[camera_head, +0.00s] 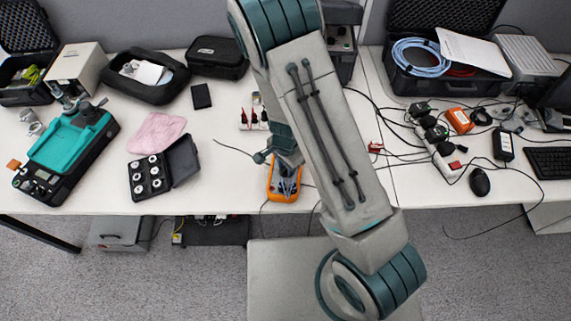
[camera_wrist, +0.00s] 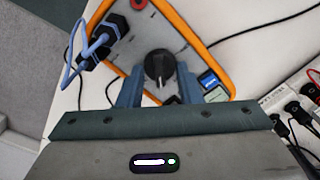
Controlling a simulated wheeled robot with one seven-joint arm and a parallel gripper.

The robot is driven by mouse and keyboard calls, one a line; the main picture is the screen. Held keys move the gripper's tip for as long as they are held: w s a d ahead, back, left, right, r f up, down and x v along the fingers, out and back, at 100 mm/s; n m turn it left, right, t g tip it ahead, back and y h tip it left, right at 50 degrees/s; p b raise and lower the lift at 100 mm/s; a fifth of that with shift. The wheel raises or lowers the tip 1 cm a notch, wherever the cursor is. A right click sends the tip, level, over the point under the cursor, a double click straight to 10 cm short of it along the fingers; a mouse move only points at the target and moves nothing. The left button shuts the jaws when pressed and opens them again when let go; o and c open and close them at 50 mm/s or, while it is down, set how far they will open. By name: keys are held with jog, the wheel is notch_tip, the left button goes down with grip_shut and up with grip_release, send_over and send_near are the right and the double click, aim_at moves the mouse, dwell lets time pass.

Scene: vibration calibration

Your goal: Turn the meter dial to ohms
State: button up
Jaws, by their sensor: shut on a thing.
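The meter is an orange-rimmed, grey-faced unit (camera_head: 284,188) on the table, partly hidden behind my arm in the head view. In the wrist view its orange rim (camera_wrist: 201,38) frames the face, and the round black dial (camera_wrist: 159,66) sits near the middle. My gripper (camera_wrist: 159,80) is over the meter face, with one finger on each side of the dial, shut on it. The dial's markings cannot be read.
A power strip with black plugs (camera_wrist: 302,98) lies right of the meter in the wrist view. Left of it are a black case of round weights (camera_head: 150,178), a pink cloth (camera_head: 157,132) and a teal device (camera_head: 68,150). Cables cross the table on the right, near a mouse (camera_head: 480,182).

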dwell(0.3)
jog(key=o, duration=1)
jog(key=shift+c, duration=0.2)
notch_tip(320, 180, up, 14)
jog(key=p, duration=0.2)
notch_tip(320, 180, up, 13)
jog(key=n+t+y, duration=0.1)
jog(key=n+y, duration=0.1)
jog(key=n, duration=0.3)
send_over(286, 168)
jog(key=s+d, duration=0.5)
jog(key=s+d+r+n+t+h, duration=0.2)
jog(key=s+d+r+n, duration=0.3)
jog(key=s+d+r, duration=0.2)
jog(key=shift+s+r+t+b, duration=0.4)
jog(key=shift+s+r+b, duration=0.1)
jog(key=shift+r, duration=0.1)
